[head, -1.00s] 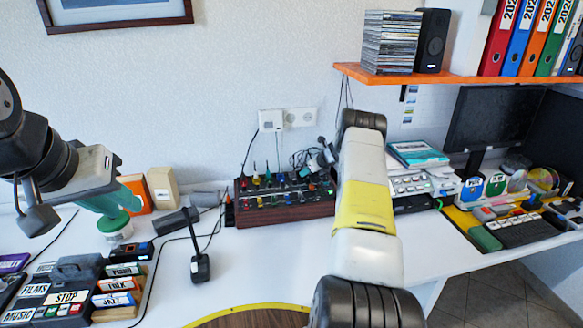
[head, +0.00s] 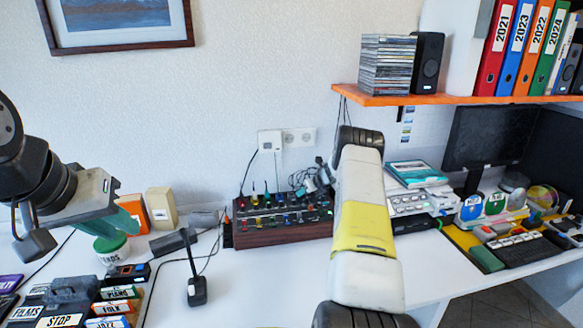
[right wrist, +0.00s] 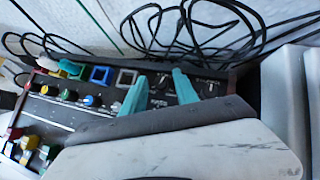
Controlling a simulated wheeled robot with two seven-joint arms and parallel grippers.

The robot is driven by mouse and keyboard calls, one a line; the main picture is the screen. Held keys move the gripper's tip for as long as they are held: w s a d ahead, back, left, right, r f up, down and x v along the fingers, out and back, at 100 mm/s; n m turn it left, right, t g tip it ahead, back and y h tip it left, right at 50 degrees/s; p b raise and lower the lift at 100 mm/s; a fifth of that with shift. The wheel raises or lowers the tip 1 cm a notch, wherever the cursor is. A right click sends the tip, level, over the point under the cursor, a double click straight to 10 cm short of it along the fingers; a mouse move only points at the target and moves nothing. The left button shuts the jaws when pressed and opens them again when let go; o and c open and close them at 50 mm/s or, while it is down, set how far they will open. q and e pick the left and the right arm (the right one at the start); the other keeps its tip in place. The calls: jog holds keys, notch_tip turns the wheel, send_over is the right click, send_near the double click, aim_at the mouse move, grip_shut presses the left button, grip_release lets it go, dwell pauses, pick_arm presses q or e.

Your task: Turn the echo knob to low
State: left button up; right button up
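A dark mixer box with wooden sides (head: 272,234) stands on the white desk in the head view, with rows of coloured knobs and switches. In the right wrist view the mixer panel (right wrist: 62,112) shows a blue knob (right wrist: 88,100) and smaller knobs left of my fingers. My right gripper (right wrist: 159,76) is open, its two teal fingers apart over the panel's right part. Small dark controls and white labels show around the fingers; I cannot read which is the echo knob or its setting. My left gripper (head: 128,208) is above the desk's left side, its opening unclear.
A green-lidded jar (head: 110,246) stands below my left gripper. A black desk microphone (head: 194,275) and cables lie left of the mixer. Loose black cables (right wrist: 205,25) lie behind the panel. An orange shelf (head: 450,99) overhangs on the right.

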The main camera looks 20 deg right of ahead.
jog(key=m+h, duration=0.2)
jog(key=m, duration=0.1)
jog(key=shift+s+a, duration=0.1)
jog(key=shift+a, duration=0.05)
jog(key=shift+s+m+h, duration=0.2)
jog(key=shift+m+h, duration=0.2)
jog(key=v, duration=0.7)
jog(key=s+a+r+n, duration=0.2)
jog(key=s+r+n, duration=0.4)
jog(key=r, duration=0.3)
jog(key=s+a+r+n, duration=0.3)
jog(key=s+r+n, duration=0.3)
jog(key=r, duration=0.4)
jog(key=shift+s+r+t, duration=0.25)
jog(key=shift+r+t, duration=0.05)
jog(key=shift+t, duration=0.1)
jog(key=shift+a, duration=0.15)
